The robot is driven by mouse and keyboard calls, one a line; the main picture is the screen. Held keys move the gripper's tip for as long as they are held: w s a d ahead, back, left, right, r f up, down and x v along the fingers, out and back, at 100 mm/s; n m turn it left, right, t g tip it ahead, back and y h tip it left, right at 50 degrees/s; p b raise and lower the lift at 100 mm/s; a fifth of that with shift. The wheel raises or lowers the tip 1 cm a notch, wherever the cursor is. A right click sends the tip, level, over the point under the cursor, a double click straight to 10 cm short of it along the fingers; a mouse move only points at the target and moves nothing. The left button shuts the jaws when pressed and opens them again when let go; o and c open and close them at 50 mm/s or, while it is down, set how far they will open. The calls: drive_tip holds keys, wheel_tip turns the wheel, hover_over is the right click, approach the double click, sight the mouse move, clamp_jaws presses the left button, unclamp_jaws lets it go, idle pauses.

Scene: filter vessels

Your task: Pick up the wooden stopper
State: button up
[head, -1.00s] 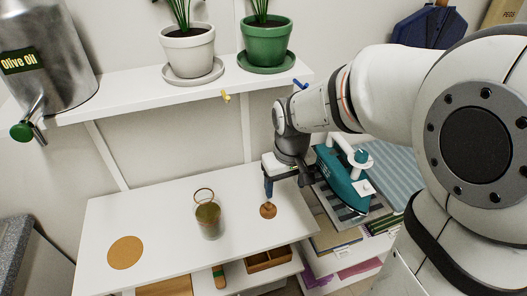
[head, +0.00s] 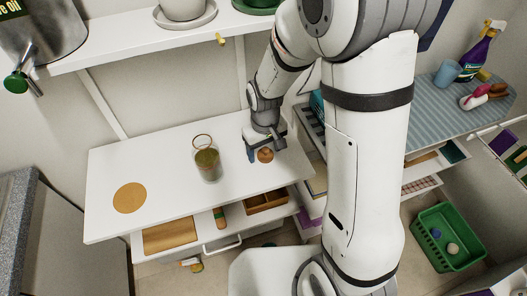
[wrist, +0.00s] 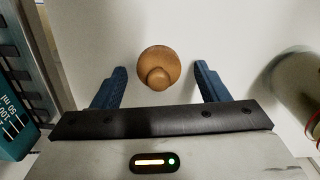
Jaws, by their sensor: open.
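The wooden stopper (head: 265,155), a round brown piece with a knob on top, stands on the white table (head: 165,160) near its right end. In the wrist view the stopper (wrist: 158,66) lies between the lines of my two blue fingers, slightly beyond their tips, with bare table around it. My gripper (head: 262,150) is open and empty, close over the stopper; the wrist view also shows my gripper (wrist: 160,78) with its fingers spread wide on either side. Neither finger visibly touches the stopper.
A glass vessel (head: 208,163) with a ring on top and greenish contents stands left of the stopper. A round cork-coloured mat (head: 129,198) lies farther left. A shelf with pots (head: 182,8) hangs above. An open drawer (head: 190,232) is below the table front.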

sight(265, 149)
drive_tip(key=shift+c, duration=0.5)
drive_tip(key=c, duration=0.9)
drive_tip(key=shift+c, duration=0.2)
drive_tip(key=shift+r, duration=0.1)
drive_tip(key=shift+s+r+b, duration=0.15)
drive_tip(key=shift+r+b, duration=0.05)
drive_tip(key=shift+b, duration=0.15)
wheel_tip(265, 149, up, 6)
drive_tip(key=shift+r+b, duration=0.1)
drive_tip(key=shift+b, duration=0.3)
drive_tip(key=s+d+b, duration=0.2)
drive_tip(key=s+b, duration=0.1)
drive_tip(key=s, duration=0.6)
drive_tip(key=s+d+b, duration=0.3)
drive_tip(key=s+b, duration=0.1)
drive_tip(key=s, duration=0.6)
drive_tip(key=shift+d, duration=0.3)
drive_tip(key=shift+d+r, duration=0.1)
drive_tip(key=shift+d, duration=0.05)
